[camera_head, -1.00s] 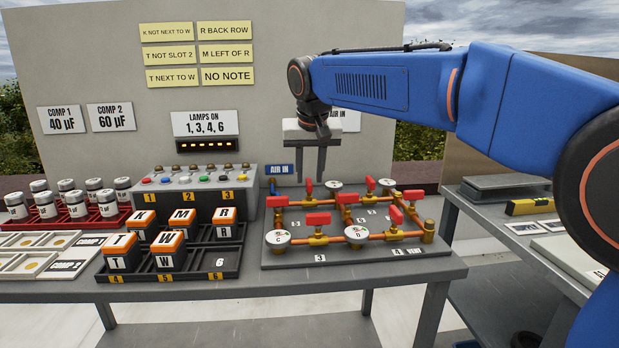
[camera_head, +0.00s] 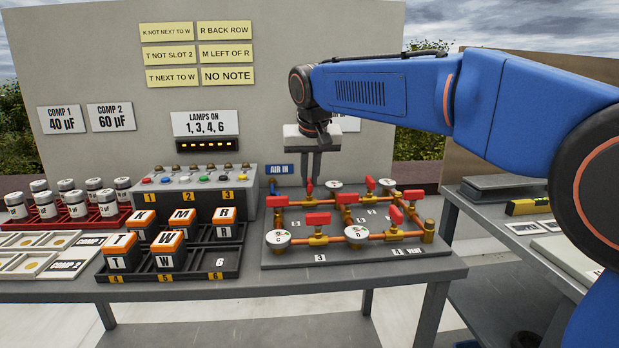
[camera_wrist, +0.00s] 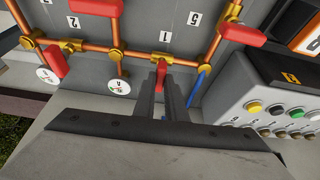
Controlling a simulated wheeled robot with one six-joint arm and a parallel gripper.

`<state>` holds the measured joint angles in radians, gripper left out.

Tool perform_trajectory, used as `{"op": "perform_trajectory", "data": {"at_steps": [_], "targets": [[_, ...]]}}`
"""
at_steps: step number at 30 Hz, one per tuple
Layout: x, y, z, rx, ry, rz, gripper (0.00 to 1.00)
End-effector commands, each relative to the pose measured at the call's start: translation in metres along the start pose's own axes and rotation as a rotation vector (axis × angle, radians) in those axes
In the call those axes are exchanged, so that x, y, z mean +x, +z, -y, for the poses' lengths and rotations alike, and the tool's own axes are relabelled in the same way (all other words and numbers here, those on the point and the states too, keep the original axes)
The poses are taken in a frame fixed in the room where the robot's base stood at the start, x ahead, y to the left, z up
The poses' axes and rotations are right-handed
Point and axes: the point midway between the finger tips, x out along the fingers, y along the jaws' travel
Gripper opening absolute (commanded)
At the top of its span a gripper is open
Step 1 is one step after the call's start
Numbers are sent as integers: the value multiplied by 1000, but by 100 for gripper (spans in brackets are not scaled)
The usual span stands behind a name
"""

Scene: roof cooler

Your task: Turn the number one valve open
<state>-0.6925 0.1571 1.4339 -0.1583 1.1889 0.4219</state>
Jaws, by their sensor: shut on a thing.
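The number one valve's red handle (camera_head: 309,188) is on the back pipe run of the valve board (camera_head: 285,257), near the blue AIR IN sign (camera_head: 279,169). In the wrist view, the handle (camera_wrist: 161,72) stands crosswise to its copper pipe, below the printed "1" (camera_wrist: 165,37). My gripper (camera_head: 311,180) points down from above, its fingers close together at the handle. In the wrist view, my gripper (camera_wrist: 163,90) has a fingertip on each side of the handle and is shut on it. The fingers hide part of the handle.
Other red valve handles (camera_head: 318,219) and round gauges (camera_head: 277,237) stand close by on the copper pipes. A grey button box (camera_head: 240,200) and a black tray (camera_head: 200,273) of labelled blocks are to the left. Free space lies above the board.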

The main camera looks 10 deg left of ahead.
Motion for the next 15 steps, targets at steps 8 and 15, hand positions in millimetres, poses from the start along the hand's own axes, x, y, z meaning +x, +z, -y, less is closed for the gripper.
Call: {"op": "perform_trajectory", "data": {"at_steps": [8, 15], "targets": [[-1, 0, -2, -125, -53, 0, 0], [0, -1, -4, -321, -135, -1, 0]]}}
